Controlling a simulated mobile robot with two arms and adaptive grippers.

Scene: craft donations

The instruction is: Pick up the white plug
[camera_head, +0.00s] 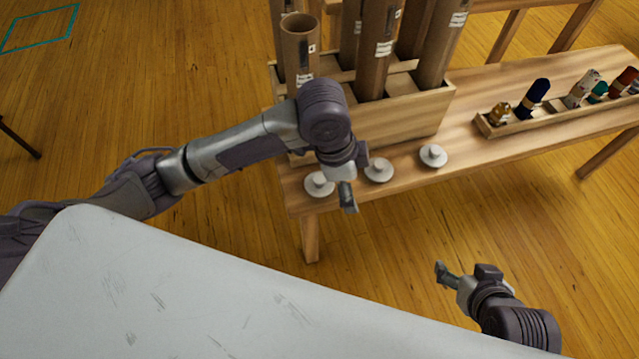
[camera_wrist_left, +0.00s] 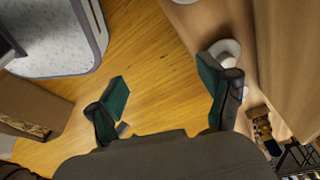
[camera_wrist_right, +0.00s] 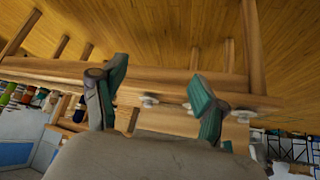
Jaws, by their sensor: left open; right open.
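Three white plugs, round discs with a small knob, stand in a row along the near edge of the wooden table: a left one (camera_head: 318,186), a middle one (camera_head: 380,173) and a right one (camera_head: 433,156). My left gripper (camera_head: 347,194) is open and empty at the table edge, between the left and middle plugs in the picture. In the left wrist view, one plug (camera_wrist_left: 231,47) shows partly hidden behind the right finger. My right gripper (camera_head: 448,275) is open and empty, low in front of the table. Plugs (camera_wrist_right: 150,101) also show small in the right wrist view.
A wooden holder (camera_head: 405,118) with several brown cardboard tubes (camera_head: 378,50) stands behind the plugs. A tray (camera_head: 520,124) with small colourful items lies at the right. The wooden table (camera_head: 470,150) has bare surface between. Open floor (camera_head: 390,240) lies in front.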

